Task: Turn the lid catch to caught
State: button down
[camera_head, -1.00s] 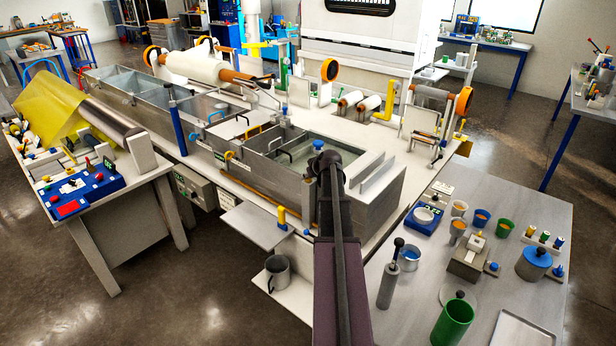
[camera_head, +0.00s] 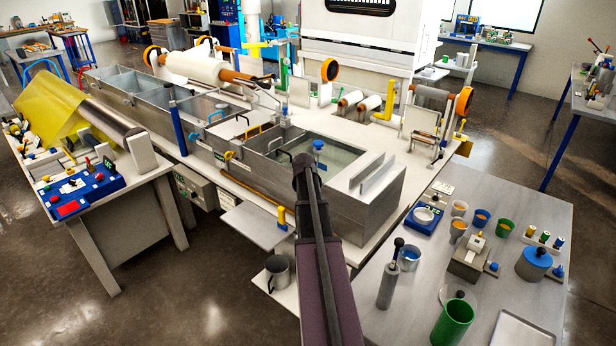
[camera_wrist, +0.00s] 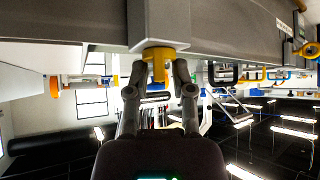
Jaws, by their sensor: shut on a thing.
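In the wrist view my gripper (camera_wrist: 157,72) has its two fingers on either side of a yellow catch (camera_wrist: 158,53) and is shut on it. The catch hangs from a light grey block (camera_wrist: 158,22) against a grey tank wall. In the head view my arm hides both the gripper and the catch, at the front side of the grey bath tank (camera_head: 376,208). Whether the catch stands at caught cannot be told.
A blue-topped fitting (camera_head: 319,146) stands in the open bath. A yellow handle (camera_head: 282,216) is left of my arm, above a grey shelf (camera_head: 254,225). A side table with cups and a green container (camera_head: 453,324) stands at right.

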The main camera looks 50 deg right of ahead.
jog(key=m+g+h, duration=0.1)
jog(key=m+g, duration=0.1)
jog(key=m, duration=0.1)
jog(key=shift+m+g+h, duration=0.3)
jog(key=shift+m, duration=0.1)
jog(key=shift+s+a+f+m+g, duration=0.1)
jog(key=shift+m+g, duration=0.8)
jog(key=shift+m, duration=0.2)
jog(key=c, duration=0.7)
grip_release()
jog(key=shift+c, duration=0.2)
jog(key=shift+n+t, duration=0.3)
